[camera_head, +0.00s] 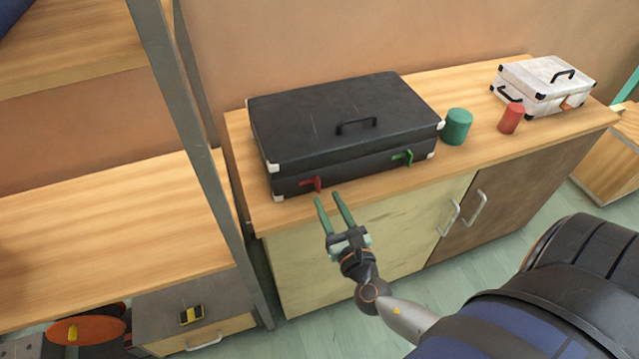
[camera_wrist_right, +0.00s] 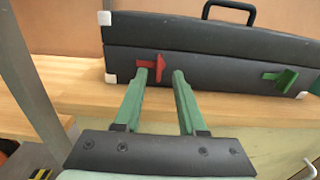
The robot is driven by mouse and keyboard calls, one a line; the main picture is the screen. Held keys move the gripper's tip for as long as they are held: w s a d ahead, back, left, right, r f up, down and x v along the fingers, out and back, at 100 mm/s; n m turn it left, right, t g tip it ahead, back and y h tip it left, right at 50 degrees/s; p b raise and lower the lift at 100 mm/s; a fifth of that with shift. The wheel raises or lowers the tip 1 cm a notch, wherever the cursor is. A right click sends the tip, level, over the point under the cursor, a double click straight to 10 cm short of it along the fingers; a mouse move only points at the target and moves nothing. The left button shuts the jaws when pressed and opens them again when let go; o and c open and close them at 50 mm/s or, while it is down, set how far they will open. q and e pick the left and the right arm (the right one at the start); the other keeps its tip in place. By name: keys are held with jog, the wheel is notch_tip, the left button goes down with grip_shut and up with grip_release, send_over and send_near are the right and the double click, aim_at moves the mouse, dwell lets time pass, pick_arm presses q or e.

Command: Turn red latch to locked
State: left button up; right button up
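The red latch (camera_head: 313,184) is on the front face of a closed black case (camera_head: 345,113), near its left end. In the right wrist view the red latch (camera_wrist_right: 153,66) shows a flat plate and a lever standing out to the left. My right gripper (camera_head: 327,200) is open with green fingers, in front of and a little below the red latch. In the wrist view its fingertips (camera_wrist_right: 162,75) lie either side of the latch's right part, with the left tip overlapping the lever; contact cannot be told. My left gripper is not in view.
A green latch (camera_head: 403,157) is on the case's right front. A green cylinder (camera_head: 457,126), a red cylinder (camera_head: 511,118) and a white case (camera_head: 545,84) stand to the right on the wooden cabinet top (camera_head: 480,146). A grey post (camera_head: 189,130) rises at the left.

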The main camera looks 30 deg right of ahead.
aim_at(319, 185)
jog(key=shift+x, duration=2.75)
jog(key=shift+c, duration=0.3)
grip_shut()
